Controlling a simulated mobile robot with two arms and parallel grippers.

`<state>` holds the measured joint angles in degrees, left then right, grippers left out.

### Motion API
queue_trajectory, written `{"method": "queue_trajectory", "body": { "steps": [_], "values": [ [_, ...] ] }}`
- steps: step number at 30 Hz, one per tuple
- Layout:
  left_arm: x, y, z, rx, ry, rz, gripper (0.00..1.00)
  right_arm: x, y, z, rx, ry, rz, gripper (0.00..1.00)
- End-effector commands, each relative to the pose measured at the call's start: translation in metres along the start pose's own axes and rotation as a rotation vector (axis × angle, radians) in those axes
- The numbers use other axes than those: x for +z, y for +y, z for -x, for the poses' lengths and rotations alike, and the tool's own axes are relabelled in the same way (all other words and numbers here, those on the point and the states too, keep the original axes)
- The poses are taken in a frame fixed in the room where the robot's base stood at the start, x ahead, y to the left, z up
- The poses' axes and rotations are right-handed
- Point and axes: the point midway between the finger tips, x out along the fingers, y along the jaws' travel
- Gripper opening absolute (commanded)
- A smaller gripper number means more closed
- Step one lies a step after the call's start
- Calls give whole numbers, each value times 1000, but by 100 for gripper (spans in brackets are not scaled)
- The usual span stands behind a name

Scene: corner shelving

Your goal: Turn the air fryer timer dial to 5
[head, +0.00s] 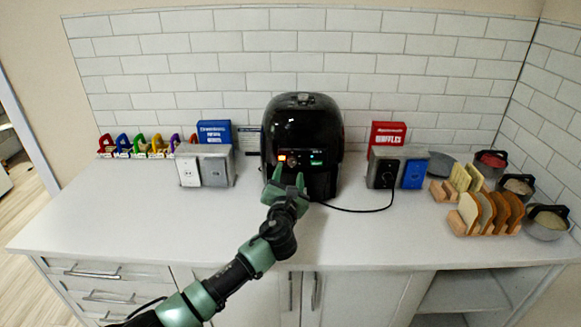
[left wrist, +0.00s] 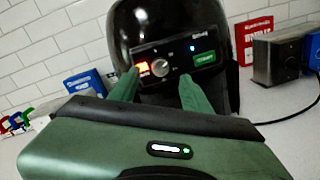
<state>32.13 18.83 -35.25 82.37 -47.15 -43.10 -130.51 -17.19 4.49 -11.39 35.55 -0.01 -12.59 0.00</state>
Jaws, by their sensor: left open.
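The black air fryer (head: 303,118) stands on the white counter against the tiled wall. Its front panel (left wrist: 172,60) carries an orange-lit display (left wrist: 142,69), a round silver dial (left wrist: 160,67) and a green-lit button (left wrist: 204,58). The dial's setting is too small to read. My left gripper (head: 288,178) is open in front of the panel. In the left wrist view its green fingers (left wrist: 158,80) stand apart on either side of the dial, and I see nothing between them. I cannot tell whether they touch the panel. My right gripper is not in view.
Grey outlet boxes stand left (head: 205,166) and right (head: 397,168) of the fryer. A black cord (head: 350,210) runs to the right one. Bread racks (head: 486,215) and bowls (head: 548,222) fill the right corner. The front counter is clear apart from my arm.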

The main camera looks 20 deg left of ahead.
Motion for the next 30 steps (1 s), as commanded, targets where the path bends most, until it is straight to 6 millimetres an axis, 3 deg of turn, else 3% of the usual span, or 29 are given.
{"method": "queue_trajectory", "body": {
  "steps": [3,9,19,20,24,30],
  "values": [
    [0,0,-19,1,2,2,48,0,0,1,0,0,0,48],
    [0,0,-38,1,2,3,48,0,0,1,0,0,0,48],
    [-1,0,-41,-1,1,4,48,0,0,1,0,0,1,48],
    [-1,0,-41,-1,1,4,42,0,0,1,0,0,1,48],
    [-1,0,-41,-1,1,4,3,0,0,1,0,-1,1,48],
    [-1,0,-41,-1,1,7,0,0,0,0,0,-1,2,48]
  ]
}}
